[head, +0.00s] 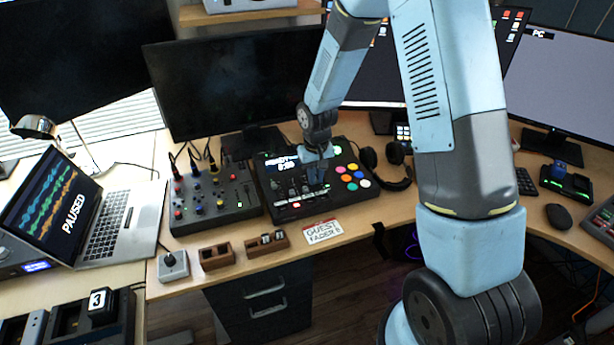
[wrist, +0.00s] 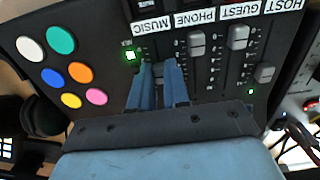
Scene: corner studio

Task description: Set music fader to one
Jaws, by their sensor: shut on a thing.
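The black fader console (head: 280,219) stands on the desk in the head view, with a lit display and coloured round pads. In the wrist view its faders are labelled MUSIC (wrist: 151,27), PHONE, GUEST and HOST. My gripper (wrist: 164,75) is shut at the music fader, with blue fingers on both sides of its cap, which is mostly hidden. The phone fader cap (wrist: 196,46), guest fader cap (wrist: 238,37) and host fader cap (wrist: 265,72) show uncovered. The gripper also shows from behind in the head view (head: 318,171). The scale numbers are too small to read.
A card reading GUEST FADER 6 (head: 323,231) lies in front of the console. A knob mixer (head: 213,203) stands close on its left, headphones (head: 394,156) on its right. A laptop (head: 112,222) reads PAUSED. Monitors stand behind.

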